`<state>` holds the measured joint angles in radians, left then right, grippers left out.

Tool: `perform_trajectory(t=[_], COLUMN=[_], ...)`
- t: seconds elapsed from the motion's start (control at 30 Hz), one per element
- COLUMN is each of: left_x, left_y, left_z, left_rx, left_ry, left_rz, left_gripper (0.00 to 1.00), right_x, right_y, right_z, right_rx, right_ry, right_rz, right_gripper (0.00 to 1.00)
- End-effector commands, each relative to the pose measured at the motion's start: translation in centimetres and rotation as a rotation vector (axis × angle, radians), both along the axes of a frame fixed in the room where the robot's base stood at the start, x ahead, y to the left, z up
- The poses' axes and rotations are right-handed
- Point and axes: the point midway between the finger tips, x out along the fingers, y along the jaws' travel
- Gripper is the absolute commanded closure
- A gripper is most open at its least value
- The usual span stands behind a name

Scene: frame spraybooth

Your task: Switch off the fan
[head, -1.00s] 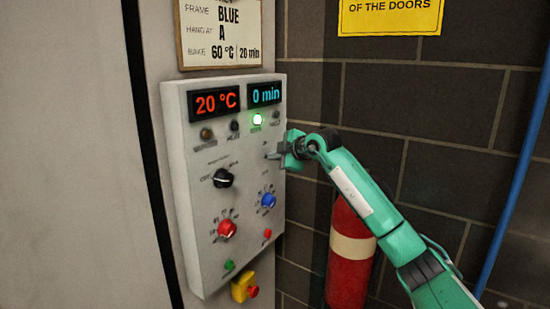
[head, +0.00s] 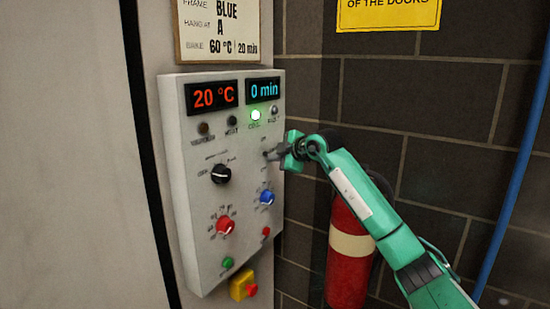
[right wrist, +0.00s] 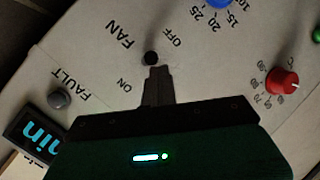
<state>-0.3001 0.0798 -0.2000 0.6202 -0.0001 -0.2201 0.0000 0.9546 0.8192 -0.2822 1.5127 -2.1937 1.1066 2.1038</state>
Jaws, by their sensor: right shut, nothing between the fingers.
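The control panel (head: 197,262) is a pale box on the wall. Its fan switch (right wrist: 151,58) is a small dark round-tipped part between the words ON and OFF in the right wrist view. I cannot tell which way it leans. My right gripper (right wrist: 158,72) is shut and empty, its fingertips right at the switch. Whether they touch it is unclear. My left gripper is not in view.
Displays read 20 °C and 0 min. A yellow-and-red button (head: 243,286) sits below. A red extinguisher (head: 349,276) stands behind my right arm.

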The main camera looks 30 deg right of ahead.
Motion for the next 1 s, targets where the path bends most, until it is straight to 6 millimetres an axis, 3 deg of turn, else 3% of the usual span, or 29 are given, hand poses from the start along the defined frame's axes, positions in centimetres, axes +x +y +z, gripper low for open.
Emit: perform_trajectory(t=[0.6,1.0], left_x=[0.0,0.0], left_y=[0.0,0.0], left_z=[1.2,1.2], left_rx=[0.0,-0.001], left_ry=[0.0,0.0], left_rz=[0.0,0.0], left_gripper=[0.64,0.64], right_x=[0.0,0.0], right_y=[0.0,-0.1], right_z=[1.7,1.7], right_rx=[0.0,0.0], right_ry=[-0.001,0.0], right_rz=[0.0,0.0], right_gripper=[1.0,1.0])
